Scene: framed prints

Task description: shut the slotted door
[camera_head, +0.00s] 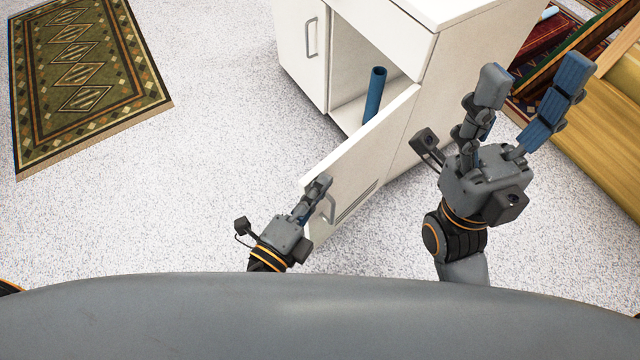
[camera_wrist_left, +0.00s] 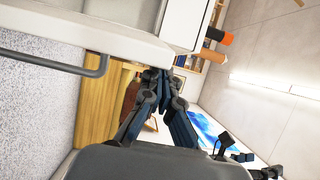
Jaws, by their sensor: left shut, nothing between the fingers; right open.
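A white cabinet (camera_head: 418,122) stands at the upper middle of the head view. Its slotted door (camera_head: 375,142) is swung wide open towards me, with slots low on its face and a grey handle (camera_head: 328,208) near its free edge. My left gripper (camera_head: 321,184) is shut and empty, at the door's free end by the handle; contact cannot be told. In the left wrist view its closed fingers (camera_wrist_left: 160,80) show beside a white panel with a grey bar handle (camera_wrist_left: 60,64). My right gripper (camera_head: 533,82) is open and empty, to the right of the door and cabinet.
A blue cylinder (camera_head: 374,94) stands upright in the open compartment. A second cabinet door (camera_head: 301,48) is closed at left. A patterned green rug (camera_head: 85,75) lies at upper left. Yellow wooden furniture (camera_head: 604,130) stands at right. The speckled floor left of the door is clear.

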